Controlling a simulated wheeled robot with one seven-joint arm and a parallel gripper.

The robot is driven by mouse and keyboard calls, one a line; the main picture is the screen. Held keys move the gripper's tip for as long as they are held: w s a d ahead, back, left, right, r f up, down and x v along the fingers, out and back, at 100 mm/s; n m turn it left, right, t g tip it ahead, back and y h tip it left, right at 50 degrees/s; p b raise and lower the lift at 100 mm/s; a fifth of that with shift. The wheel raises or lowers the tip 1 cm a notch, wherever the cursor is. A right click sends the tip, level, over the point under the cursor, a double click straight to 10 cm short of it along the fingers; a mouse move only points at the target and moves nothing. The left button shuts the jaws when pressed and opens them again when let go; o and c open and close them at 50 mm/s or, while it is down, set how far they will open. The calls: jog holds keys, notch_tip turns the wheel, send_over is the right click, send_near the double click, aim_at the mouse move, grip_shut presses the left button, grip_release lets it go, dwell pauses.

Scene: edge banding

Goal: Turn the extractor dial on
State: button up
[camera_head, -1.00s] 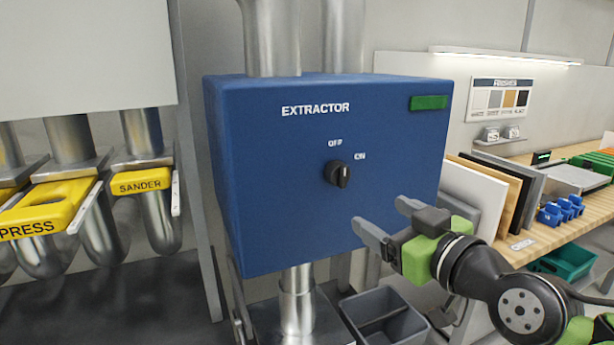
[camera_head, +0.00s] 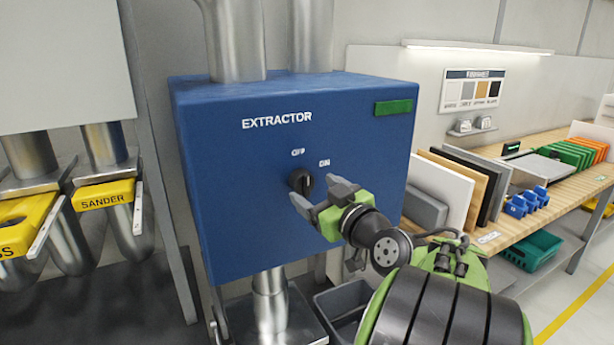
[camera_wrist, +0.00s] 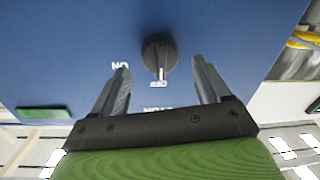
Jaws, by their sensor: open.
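The extractor box (camera_head: 250,220) is blue, with a black round dial (camera_head: 300,181) on its front. The OFF label (camera_head: 298,153) is above the dial, and the ON label (camera_head: 324,162) is at its upper right. In the wrist view, which is upside down, the white mark on the dial (camera_wrist: 159,52) points at OFF. My gripper (camera_head: 316,194) is open and empty in front of the dial, at its lower right. In the wrist view the dial lies beyond the fingertips, in line with the gap between them (camera_wrist: 161,68); I see no contact.
A green panel (camera_head: 393,107) is at the box's upper right. Metal ducts (camera_head: 235,40) rise above it. Yellow gates, one marked SANDER (camera_head: 105,195), are at left. A workbench (camera_head: 560,190) with boards and blue clamps is at right. A grey bin (camera_head: 342,305) stands below.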

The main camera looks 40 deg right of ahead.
aim_at(309, 187)
jog(key=x, duration=0.3)
jog(key=shift+w, duration=0.35)
jog(key=c, duration=1)
jog(key=shift+c, duration=0.2)
